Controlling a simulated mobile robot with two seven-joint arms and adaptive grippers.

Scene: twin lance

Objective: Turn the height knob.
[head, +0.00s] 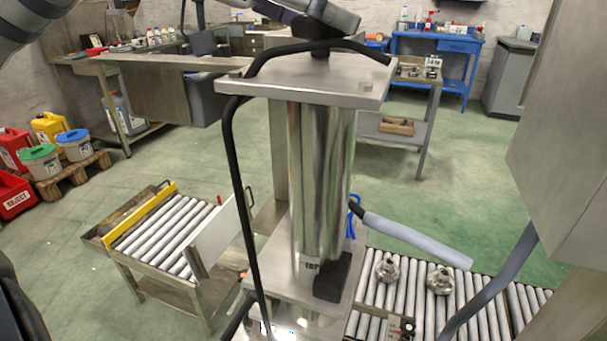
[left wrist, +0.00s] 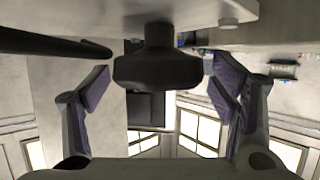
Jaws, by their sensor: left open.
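The black height knob (left wrist: 157,68) hangs in the left wrist view from a pale metal plate (left wrist: 120,10). It lies between the two spread fingers of my left gripper (left wrist: 165,90), with a visible gap on each side. The fingers have purple pads, are open and hold nothing. In the head view my left gripper (head: 300,18) is at the top edge, above the machine's top plate (head: 300,82). The knob's stem shows there only in part, behind the black cable (head: 285,50). My right gripper is not in view.
A shiny cylinder (head: 320,180) stands under the plate. The cable arches over the plate and drops on its left. Roller conveyors (head: 165,235) lie left and lower right, the right one with two metal parts (head: 387,268). A grey cabinet (head: 570,120) blocks the right side.

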